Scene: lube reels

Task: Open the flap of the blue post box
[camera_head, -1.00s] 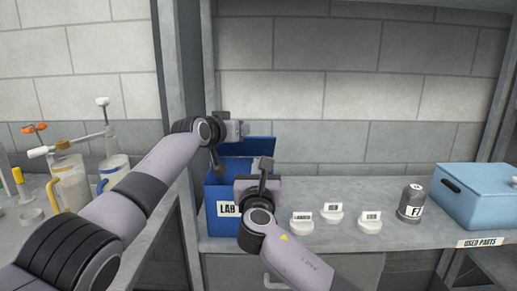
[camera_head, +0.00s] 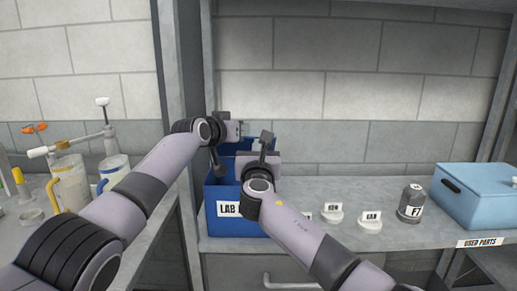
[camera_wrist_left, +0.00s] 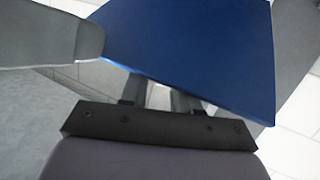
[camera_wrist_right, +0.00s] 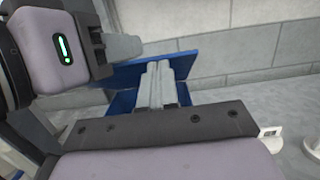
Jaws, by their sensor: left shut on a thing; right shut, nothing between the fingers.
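The blue post box (camera_head: 222,197) with a LAB label stands at the left end of the shelf. Its blue flap (camera_head: 270,144) is raised at the top and tilted back; it also shows in the right wrist view (camera_wrist_right: 112,73). My left gripper (camera_head: 238,131) is at the flap's upper left and is shut on it. A large blue panel (camera_wrist_left: 195,45) fills much of the left wrist view. My right gripper (camera_head: 266,141) is shut and empty, above the box in front of the flap. Its closed fingers (camera_wrist_right: 160,78) overlap the flap in the right wrist view; contact cannot be told.
White labelled knobs (camera_head: 332,213) and a grey canister (camera_head: 411,203) stand right of the box. A light blue bin (camera_head: 482,195) is farther right. A grey post (camera_head: 178,100) rises left of the box. Jugs (camera_head: 70,184) stand on the left bench.

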